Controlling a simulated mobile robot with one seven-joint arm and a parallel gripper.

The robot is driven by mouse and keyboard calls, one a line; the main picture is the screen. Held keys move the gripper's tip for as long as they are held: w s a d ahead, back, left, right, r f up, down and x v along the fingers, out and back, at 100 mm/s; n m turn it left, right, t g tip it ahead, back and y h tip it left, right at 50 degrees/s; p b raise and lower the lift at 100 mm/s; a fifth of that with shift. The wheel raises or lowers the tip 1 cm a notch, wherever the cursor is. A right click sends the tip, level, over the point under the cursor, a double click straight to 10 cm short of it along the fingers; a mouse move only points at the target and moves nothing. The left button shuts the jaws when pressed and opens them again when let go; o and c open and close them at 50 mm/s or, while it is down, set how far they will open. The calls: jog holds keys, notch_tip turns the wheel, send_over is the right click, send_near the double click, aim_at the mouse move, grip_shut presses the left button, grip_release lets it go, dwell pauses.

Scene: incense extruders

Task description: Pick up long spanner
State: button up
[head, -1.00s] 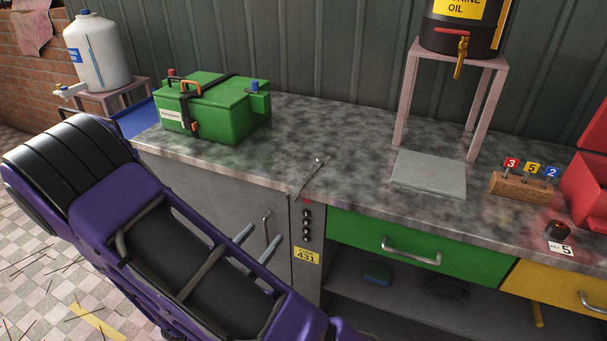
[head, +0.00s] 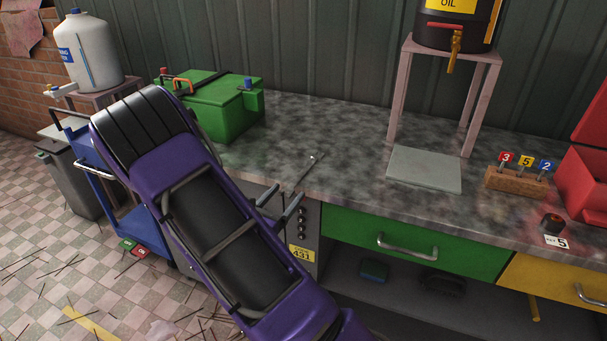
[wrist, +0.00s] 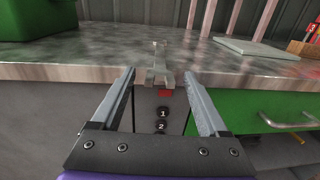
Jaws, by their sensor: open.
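The long spanner (head: 303,172) is a thin grey metal tool lying on the mottled grey worktop (head: 345,140), near its front edge. In the wrist view the spanner (wrist: 158,66) points away from me, and its near end appears to stick out over the edge. My gripper (head: 281,200) is open and empty, at the front edge of the worktop close to the spanner's near end. In the wrist view its two fingers (wrist: 159,74) stand left and right of the spanner, apart from it. I cannot tell whether the near end is between the fingertips in depth.
A green box (head: 225,110) stands on the worktop to the left. A stool (head: 398,95) with an oil drum (head: 460,25) stands over a grey plate (head: 425,169). Numbered tags in a wooden block (head: 515,182) are at the right. Numbered black buttons (wrist: 162,114) lie below the edge.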

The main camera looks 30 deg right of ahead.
jog(key=shift+w+d, duration=0.15)
grip_shut()
dwell(0.4)
notch_tip(320, 180, up, 10)
jog(key=shift+p, duration=1.25)
jog(key=s+a+f+n+t+y+p, duration=0.1)
jog(key=a+f+n+t+y+p, duration=0.15)
jog(key=a, duration=0.45)
jog(key=s+a+f+n+t+y+p, duration=0.1)
jog(key=a+f+n+t+y, duration=0.25)
jog(key=a, duration=0.45)
jog(key=d+r+m+g+h+b, duration=0.1)
jog(key=d+r+m+g+h, duration=0.1)
jog(key=d, duration=0.2)
jog(key=w+d+r+m+g+h+b, duration=0.1)
jog(key=d+m+h, duration=0.1)
jog(key=d, duration=0.3)
jog(key=w+d+r+m+g+h+b, duration=0.1)
jog(key=d+r+m+g, duration=0.1)
jog(key=d, duration=0.3)
jog(key=shift+d+r+g+h+b, duration=0.2)
jog(key=shift+r+g+h+b, duration=0.1)
jog(key=shift+h+b, duration=0.1)
jog(key=shift+d+r+g, duration=0.25)
jog(key=shift+d+g, duration=0.05)
